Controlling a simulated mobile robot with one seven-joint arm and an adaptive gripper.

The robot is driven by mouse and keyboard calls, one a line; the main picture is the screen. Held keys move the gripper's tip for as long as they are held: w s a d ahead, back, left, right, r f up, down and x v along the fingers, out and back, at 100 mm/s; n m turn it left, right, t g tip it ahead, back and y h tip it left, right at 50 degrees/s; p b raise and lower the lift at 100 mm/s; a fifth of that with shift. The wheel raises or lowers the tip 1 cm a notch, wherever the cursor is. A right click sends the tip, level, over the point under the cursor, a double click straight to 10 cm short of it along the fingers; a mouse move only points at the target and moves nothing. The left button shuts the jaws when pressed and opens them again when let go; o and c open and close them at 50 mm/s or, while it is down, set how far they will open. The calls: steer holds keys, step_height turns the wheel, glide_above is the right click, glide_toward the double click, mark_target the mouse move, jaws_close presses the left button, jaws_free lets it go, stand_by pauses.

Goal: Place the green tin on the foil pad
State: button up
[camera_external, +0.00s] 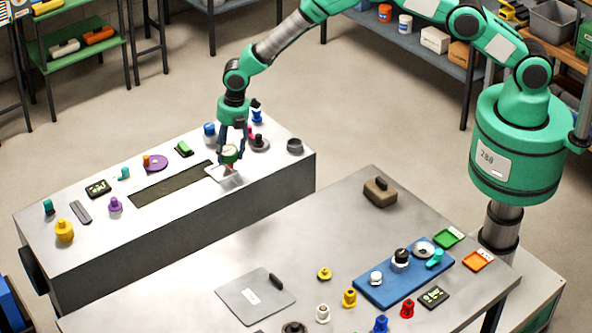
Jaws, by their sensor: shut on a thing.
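The green tin (228,157), with a pale top, is between the fingers of my gripper (230,151). My gripper points down and is shut on the tin. A small pale silvery square (214,173), which looks like the foil pad, lies on the far grey bench just below the tin, beside the dark slot. The tin and fingers partly cover the view toward it. A small red and white patch shows under the tin. I cannot tell whether the tin touches the pad or hangs just above it.
The far bench (150,255) has a long dark slot (172,185). The near table holds a blue board (375,291), a grey plate (240,297) and several small fittings.

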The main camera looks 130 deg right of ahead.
mark_target(234, 151)
steer(key=shift+f, duration=0.65)
steer(key=shift+f, duration=0.15)
steer(key=o, duration=1.3)
step_height(234, 151, up, 12)
steer(key=s+a, duration=0.1)
steer(key=shift+b, duration=0.4)
steer(key=shift+s+a, duration=0.1)
